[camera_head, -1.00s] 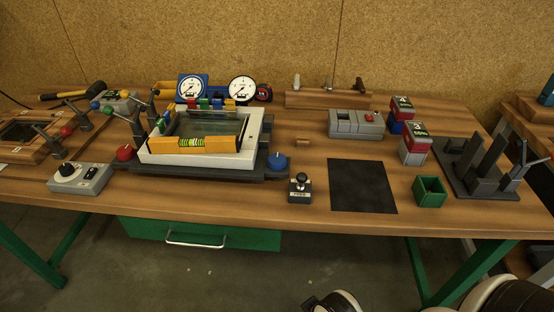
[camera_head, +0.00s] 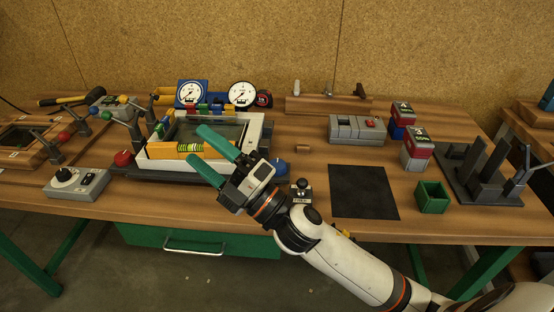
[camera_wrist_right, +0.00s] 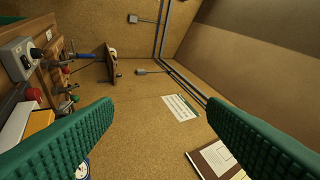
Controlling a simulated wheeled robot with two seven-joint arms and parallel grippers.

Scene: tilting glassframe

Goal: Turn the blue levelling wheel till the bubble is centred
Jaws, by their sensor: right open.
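The blue levelling wheel (camera_head: 279,166) stands at the right front of the tilting frame, partly hidden behind my right gripper. The white glass frame (camera_head: 255,130) sits on its dark base. A yellow spirit level (camera_head: 166,151) with a green vial (camera_head: 190,147) lies along its front edge; the bubble's place is too small to tell, and its right part is hidden by my gripper. A red wheel (camera_head: 123,158) is at the base's left. My right gripper (camera_head: 206,153) is open and empty, with green fingers in front of the level. In the right wrist view its fingers (camera_wrist_right: 160,125) are spread. My left gripper is not in view.
Two dial gauges (camera_head: 191,93) stand behind the frame. A grey control box (camera_head: 78,184) is at the front left and a black-knobbed switch (camera_head: 301,191) at the front middle. A dark mat (camera_head: 362,190) and a green box (camera_head: 432,196) lie to the right.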

